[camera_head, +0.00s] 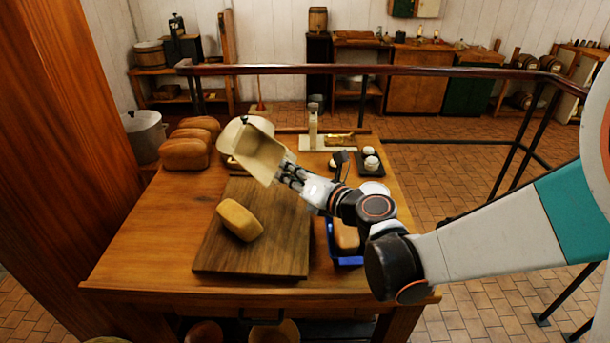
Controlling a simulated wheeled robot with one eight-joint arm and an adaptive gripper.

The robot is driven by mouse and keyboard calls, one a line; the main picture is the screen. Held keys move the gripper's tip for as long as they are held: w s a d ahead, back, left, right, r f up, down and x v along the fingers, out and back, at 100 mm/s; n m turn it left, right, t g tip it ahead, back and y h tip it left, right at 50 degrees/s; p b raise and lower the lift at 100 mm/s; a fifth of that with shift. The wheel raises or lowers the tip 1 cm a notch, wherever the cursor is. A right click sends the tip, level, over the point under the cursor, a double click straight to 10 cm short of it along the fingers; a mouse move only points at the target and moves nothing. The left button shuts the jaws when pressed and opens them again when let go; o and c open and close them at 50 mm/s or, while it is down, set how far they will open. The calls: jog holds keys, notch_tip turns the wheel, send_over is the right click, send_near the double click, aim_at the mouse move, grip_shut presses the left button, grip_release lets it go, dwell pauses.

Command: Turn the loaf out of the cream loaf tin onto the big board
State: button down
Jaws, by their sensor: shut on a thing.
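The cream loaf tin (258,152) is held tilted above the far part of the big board. My gripper (291,175) is shut on its right side. A golden loaf (240,220) lies on the big board (283,248), left of its middle and below the tin, apart from it. The board is dark wood and lies flat on the table. The inside of the tin that faces me looks bare, though part of it is hidden.
Several loaves (184,153) stand at the table's far left, by a grey pot (145,134). A blue tin (331,243) with a loaf (347,236) sits right of the board, partly under my arm. White round items (371,163) sit on a dark tray behind my wrist. The board's front right is clear.

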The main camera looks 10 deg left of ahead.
jog(key=r+m+p, duration=0.1)
jog(key=m, duration=0.2)
jog(key=w+d+r+m+p, duration=0.1)
jog(key=m, duration=0.2)
jog(key=w+r+m+y+p, duration=0.1)
jog(key=r+m, duration=0.1)
jog(key=m, duration=0.2)
jog(key=shift+d, duration=0.3)
jog(key=shift+f, duration=0.15)
